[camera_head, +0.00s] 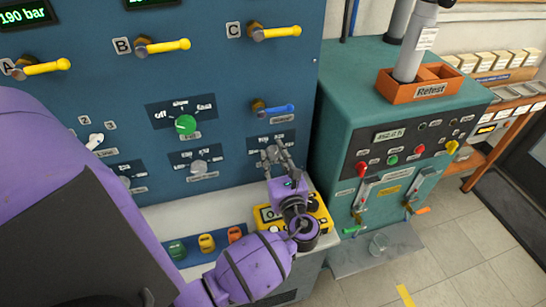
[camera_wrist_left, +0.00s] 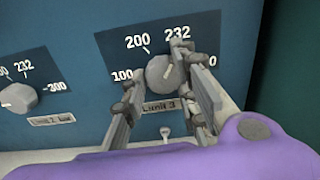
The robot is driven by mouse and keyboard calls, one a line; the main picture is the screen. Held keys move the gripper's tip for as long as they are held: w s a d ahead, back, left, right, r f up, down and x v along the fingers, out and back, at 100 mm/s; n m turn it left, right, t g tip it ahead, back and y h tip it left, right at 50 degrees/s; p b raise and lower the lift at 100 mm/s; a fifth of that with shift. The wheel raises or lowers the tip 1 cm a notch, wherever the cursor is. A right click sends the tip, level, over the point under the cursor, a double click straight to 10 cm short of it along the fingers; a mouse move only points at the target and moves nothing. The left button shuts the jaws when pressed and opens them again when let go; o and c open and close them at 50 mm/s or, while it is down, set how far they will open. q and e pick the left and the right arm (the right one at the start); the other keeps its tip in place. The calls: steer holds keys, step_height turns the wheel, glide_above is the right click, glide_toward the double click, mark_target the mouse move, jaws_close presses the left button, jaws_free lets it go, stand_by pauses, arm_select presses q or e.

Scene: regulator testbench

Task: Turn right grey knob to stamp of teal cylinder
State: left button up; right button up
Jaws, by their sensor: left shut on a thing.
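The right grey knob (camera_wrist_left: 160,74) sits on the blue panel above a label reading Limit 3. Its scale shows 100, 200, 232 and a partly hidden number ending in 0. Its pale pointer line slants up and right, roughly toward 232. My left gripper (camera_head: 272,158) is at this knob; in the wrist view its fingers (camera_wrist_left: 160,80) close around it from both sides. Parts of the scale are hidden by the fingers. A grey cylinder (camera_head: 410,52) with a small label stands in the orange Retest tray (camera_head: 432,91); its stamp is unreadable. No clearly teal cylinder shows.
Another grey knob (camera_head: 198,167) and a green knob (camera_head: 185,124) lie left of the gripper. A blue handle (camera_head: 277,110) is just above. A yellow box (camera_head: 318,222) is below the gripper. A teal bench (camera_head: 337,110) stands to the right.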

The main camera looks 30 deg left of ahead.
arm_select(q)
steer(key=o, duration=1)
steer(key=shift+s+a, duration=0.25)
steer(key=shift+s+d, duration=0.1)
steer(key=shift+d, duration=0.3)
steer(key=v, duration=1.1)
steer(key=shift+s, duration=0.15)
